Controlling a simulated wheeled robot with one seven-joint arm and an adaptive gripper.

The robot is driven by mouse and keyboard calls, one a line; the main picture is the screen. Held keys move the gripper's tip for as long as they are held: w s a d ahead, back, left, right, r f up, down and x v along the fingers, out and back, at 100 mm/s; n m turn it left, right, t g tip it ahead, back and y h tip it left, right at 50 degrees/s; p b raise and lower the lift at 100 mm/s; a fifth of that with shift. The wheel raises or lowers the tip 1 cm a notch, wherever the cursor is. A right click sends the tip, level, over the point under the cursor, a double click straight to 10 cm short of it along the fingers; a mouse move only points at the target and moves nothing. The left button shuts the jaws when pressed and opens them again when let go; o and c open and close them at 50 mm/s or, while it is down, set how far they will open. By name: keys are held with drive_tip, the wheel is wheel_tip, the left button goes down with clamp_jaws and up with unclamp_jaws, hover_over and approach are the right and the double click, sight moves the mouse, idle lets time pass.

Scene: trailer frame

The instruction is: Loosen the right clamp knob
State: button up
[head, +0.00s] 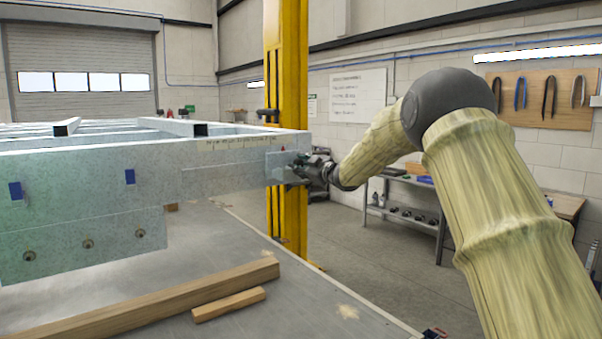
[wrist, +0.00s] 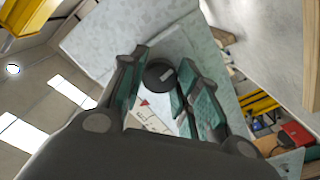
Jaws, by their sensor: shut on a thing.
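My gripper (head: 308,170) is at the right end of the trailer frame's long galvanised beam (head: 90,175), in front of a small metal plate (head: 279,166). In the wrist view, my gripper's two fingers (wrist: 163,64) are closed about a round black knob (wrist: 158,76) with a light mark on its face. A small red triangle and a pale label with print (wrist: 148,117) lie below the knob. In the head view the knob is hidden behind my gripper.
A yellow post (head: 286,60) stands just behind the beam end. Timber pieces (head: 150,308) lie on the grey table (head: 300,305) below the beam. A shelf with tools (head: 410,205) stands at the back wall. The floor to the right of the post is open.

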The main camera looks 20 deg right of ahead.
drive_tip(key=shift+f+n+b, duration=0.15)
drive_tip(key=shift+n+b, duration=10.45)
drive_tip(key=shift+b, duration=0.9)
drive_tip(key=o, duration=1.1)
drive_tip(key=shift+c, duration=0.2)
drive_tip(key=v, duration=1.2)
